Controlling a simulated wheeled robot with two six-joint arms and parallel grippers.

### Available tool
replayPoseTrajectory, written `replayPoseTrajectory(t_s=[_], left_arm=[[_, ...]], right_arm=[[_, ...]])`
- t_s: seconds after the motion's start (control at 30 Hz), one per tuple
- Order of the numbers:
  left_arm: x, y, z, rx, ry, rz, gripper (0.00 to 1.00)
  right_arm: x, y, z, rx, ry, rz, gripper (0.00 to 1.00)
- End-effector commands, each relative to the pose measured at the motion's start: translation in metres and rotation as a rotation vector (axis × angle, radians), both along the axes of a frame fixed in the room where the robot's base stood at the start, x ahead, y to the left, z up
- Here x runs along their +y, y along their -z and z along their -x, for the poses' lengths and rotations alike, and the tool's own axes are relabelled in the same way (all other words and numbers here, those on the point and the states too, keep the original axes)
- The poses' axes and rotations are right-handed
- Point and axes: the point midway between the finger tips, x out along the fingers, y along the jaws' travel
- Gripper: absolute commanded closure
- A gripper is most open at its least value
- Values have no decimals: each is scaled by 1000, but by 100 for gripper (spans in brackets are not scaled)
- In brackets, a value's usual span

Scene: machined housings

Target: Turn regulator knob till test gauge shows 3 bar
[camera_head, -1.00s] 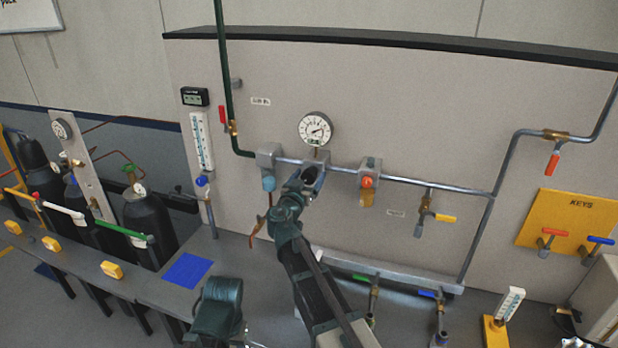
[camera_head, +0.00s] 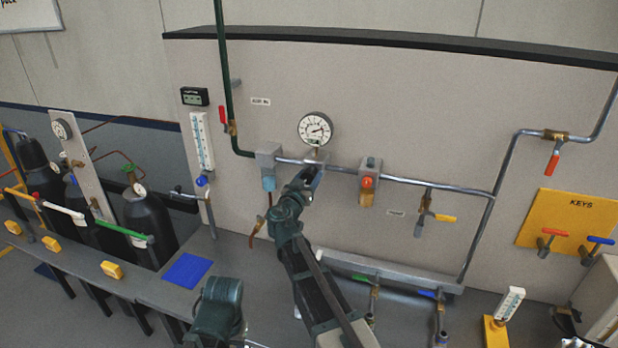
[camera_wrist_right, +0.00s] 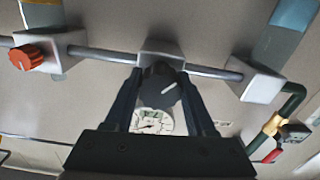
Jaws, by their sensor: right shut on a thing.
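The round white test gauge (camera_head: 314,129) stands on the pipe run on the wall panel. Its dark needle points to the right side of the dial; the figures are too small to read. Below it is the regulator block (camera_head: 318,156). In the right wrist view the black regulator knob (camera_wrist_right: 160,88) with a white line mark sits between my fingers, and the gauge (camera_wrist_right: 152,122) shows beyond it. My right gripper (camera_wrist_right: 159,84) is shut on the knob. In the head view my right gripper (camera_head: 312,175) hides the knob. My left gripper is not in view.
A yellow-handled valve (camera_head: 445,218) hangs further right. A bench with a blue mat (camera_head: 187,270) lies below left.

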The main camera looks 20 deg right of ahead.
Motion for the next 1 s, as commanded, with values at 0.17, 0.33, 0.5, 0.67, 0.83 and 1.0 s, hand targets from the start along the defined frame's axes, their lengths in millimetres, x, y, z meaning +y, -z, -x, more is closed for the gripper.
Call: replayPoseTrajectory(t_s=[0.17,0.33,0.5,0.67,0.83,1.0], left_arm=[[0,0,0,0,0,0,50],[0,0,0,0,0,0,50],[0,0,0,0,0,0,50],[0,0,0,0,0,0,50],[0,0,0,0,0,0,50],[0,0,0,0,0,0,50]], right_arm=[[0,0,0,51,1,76,100],[0,0,0,131,1,195,100],[0,0,0,222,1,329,100],[0,0,0,308,1,456,100],[-1,0,0,398,1,589,100],[-1,0,1,488,1,723,100]])
